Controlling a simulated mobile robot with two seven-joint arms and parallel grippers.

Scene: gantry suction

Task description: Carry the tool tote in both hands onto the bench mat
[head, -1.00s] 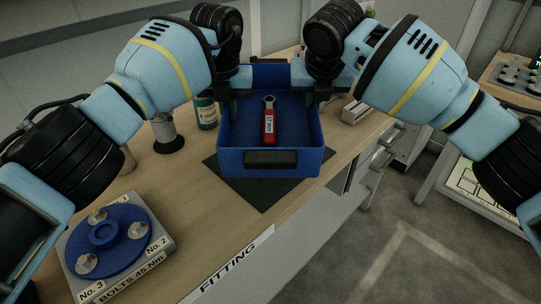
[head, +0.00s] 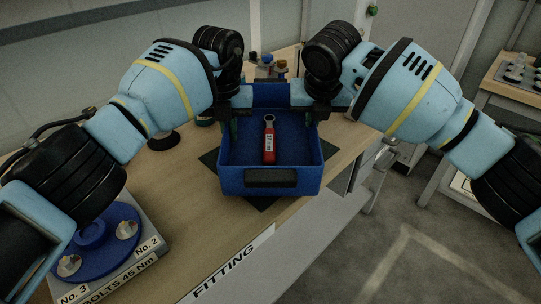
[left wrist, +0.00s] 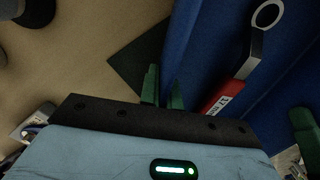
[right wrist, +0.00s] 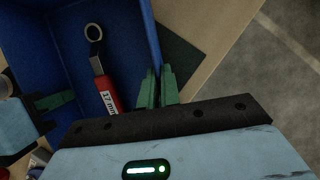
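The blue tool tote (head: 300,180) is in the middle of the head view, level, with a red-handled ring spanner (head: 269,145) inside. My left gripper (head: 232,128) is shut on its left wall; in the left wrist view the green fingers (left wrist: 164,88) straddle that wall. My right gripper (head: 312,118) is shut on the right wall, with its fingers (right wrist: 159,88) on either side in the right wrist view. The dark bench mat (head: 208,158) shows under and to the left of the tote; the tote covers most of it. Whether they touch I cannot tell.
A blue disc fixture (head: 100,245) with bolts stands at the front left of the wooden bench. A black-based stand (head: 163,141) and a partly hidden bottle (head: 205,118) are beside my left arm. Small coloured items (head: 266,66) stand behind the tote. Open floor (head: 420,250) lies right.

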